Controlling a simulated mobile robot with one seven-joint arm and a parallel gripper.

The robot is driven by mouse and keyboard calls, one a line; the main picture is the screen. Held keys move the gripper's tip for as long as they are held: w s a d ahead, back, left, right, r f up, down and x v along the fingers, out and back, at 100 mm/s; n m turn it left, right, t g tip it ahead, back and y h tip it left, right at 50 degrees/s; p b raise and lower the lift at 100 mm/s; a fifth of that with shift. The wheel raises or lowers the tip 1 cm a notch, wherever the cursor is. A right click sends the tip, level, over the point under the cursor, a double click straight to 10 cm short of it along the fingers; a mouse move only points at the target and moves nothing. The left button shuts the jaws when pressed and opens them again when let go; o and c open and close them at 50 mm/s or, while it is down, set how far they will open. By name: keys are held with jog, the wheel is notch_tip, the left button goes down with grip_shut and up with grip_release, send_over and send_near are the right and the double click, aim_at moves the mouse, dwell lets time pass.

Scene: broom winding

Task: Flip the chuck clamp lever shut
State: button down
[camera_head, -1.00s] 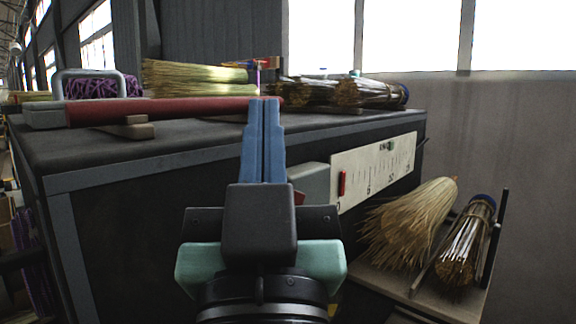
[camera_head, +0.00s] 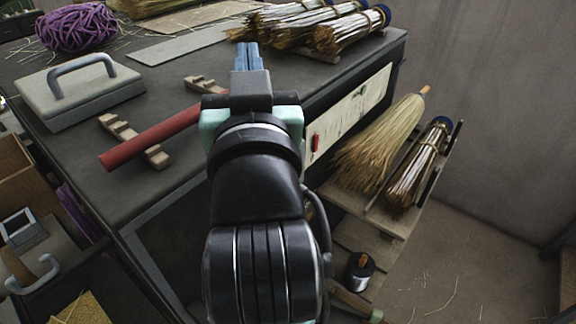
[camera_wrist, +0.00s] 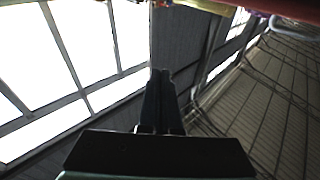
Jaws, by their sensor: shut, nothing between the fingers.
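My gripper (camera_head: 246,52) is in the middle of the head view. Its blue fingers are together, empty, and point away over the bench top. In the wrist view the shut fingers (camera_wrist: 160,78) show dark against windows and a wall. I cannot make out the chuck or its clamp lever in either current view; my arm covers part of the bench front. A pale scale panel (camera_head: 352,112) with a red marker (camera_head: 315,142) is on the bench front, just right of my wrist.
The dark bench (camera_head: 180,185) carries a red rod (camera_head: 150,138) on wooden notched blocks, a grey handled box (camera_head: 82,95), purple twine (camera_head: 76,27) and bristle bundles (camera_head: 335,30). A side shelf at right holds a straw broom head (camera_head: 380,140) and a tied bundle (camera_head: 420,165).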

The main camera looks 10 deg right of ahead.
jog(key=d+f+m+g+y+p, duration=0.45)
jog(key=f+m+g+p, duration=0.25)
jog(key=f+p, duration=0.5)
jog(key=s+d+f+m+t+y, duration=0.1)
jog(key=s+d+f+m+y, duration=0.1)
jog(key=s+d+f+m, duration=0.4)
jog(key=s+f+m, duration=0.3)
jog(key=m, duration=0.1)
jog(key=shift+s+d+m+y, duration=0.3)
jog(key=shift+s+d+y, duration=0.05)
jog(key=w+a+p, duration=0.4)
jog(key=w+a, duration=0.2)
jog(key=a, duration=0.1)
jog(key=shift+w+p, duration=0.15)
jog(key=shift+p, duration=0.2)
